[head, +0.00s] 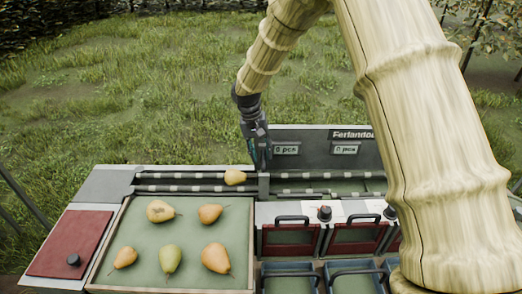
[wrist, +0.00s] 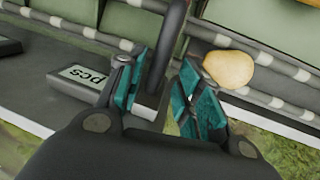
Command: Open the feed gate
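The feed gate (head: 263,186) looks like a dark upright plate across the roller lane, just right of a yellow pear (head: 235,177) on the rollers. In the wrist view a dark bar (wrist: 168,48), apparently part of the gate, stands between the fingers, with the pear (wrist: 229,69) beyond the right finger. My gripper (head: 262,160) points down right above the gate. Its teal-padded fingers (wrist: 165,92) are apart, one on each side of the bar. A small gap shows at the right finger; contact at the left one is unclear.
A tray (head: 169,289) at the front left holds several pears. A red panel (head: 70,243) with a black knob lies left of it. Handled red-framed bins (head: 290,240) and blue crates (head: 290,267) stand at the right. A panel with count displays (head: 286,149) rises behind the lane.

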